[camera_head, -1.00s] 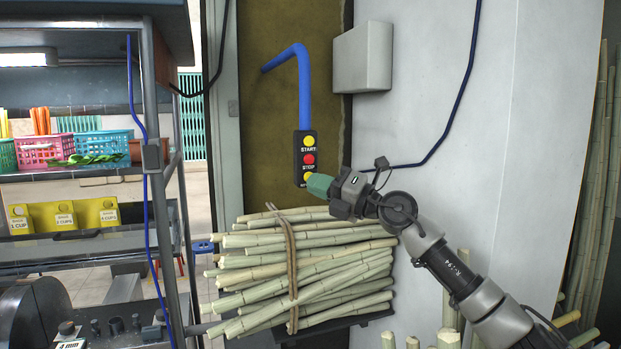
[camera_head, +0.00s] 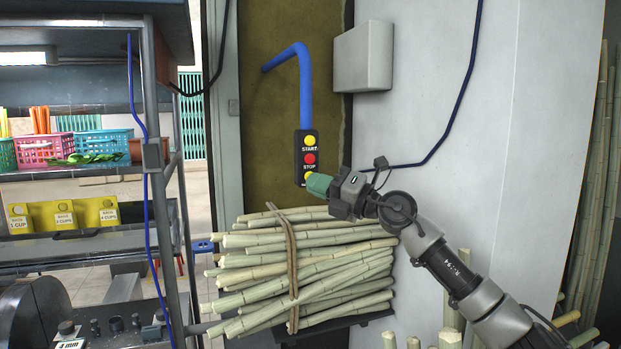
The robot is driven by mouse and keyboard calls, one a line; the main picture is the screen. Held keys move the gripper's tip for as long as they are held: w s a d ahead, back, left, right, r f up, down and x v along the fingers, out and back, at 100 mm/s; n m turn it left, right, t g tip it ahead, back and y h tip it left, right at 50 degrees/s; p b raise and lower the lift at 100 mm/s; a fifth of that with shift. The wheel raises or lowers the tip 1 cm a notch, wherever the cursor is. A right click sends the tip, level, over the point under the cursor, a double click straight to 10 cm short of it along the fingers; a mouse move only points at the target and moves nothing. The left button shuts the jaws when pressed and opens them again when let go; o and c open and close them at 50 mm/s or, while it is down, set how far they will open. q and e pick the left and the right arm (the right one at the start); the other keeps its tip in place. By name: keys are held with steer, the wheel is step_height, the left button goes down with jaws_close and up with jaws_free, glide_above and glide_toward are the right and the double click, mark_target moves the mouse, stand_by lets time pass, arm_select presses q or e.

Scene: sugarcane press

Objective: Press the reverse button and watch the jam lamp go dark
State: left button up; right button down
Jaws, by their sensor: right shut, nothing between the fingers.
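A black button box (camera_head: 309,150) hangs from a blue pipe (camera_head: 304,85). Its top button is yellow, labelled START (camera_head: 309,141), with a red STOP button (camera_head: 310,159) below it. A lower yellow button (camera_head: 308,176) is partly covered by my right gripper, and its label is mostly hidden. My right gripper (camera_head: 317,184), with green fingertips, is shut and empty, its tip at the lower edge of that button. I cannot tell whether it touches. No jam lamp can be made out. My left gripper is not in view.
A tied bundle of cane (camera_head: 330,262) lies on a dark stand just below my right gripper. A grey box (camera_head: 363,57) is on the white wall above. A metal shelf with baskets (camera_head: 102,143) stands at the left.

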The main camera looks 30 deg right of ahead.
stand_by(0.5)
steer(key=shift+w, duration=0.15)
steer(key=shift+w+d+p, duration=0.1)
steer(key=shift+w+p, duration=0.15)
steer(key=shift+p, duration=0.05)
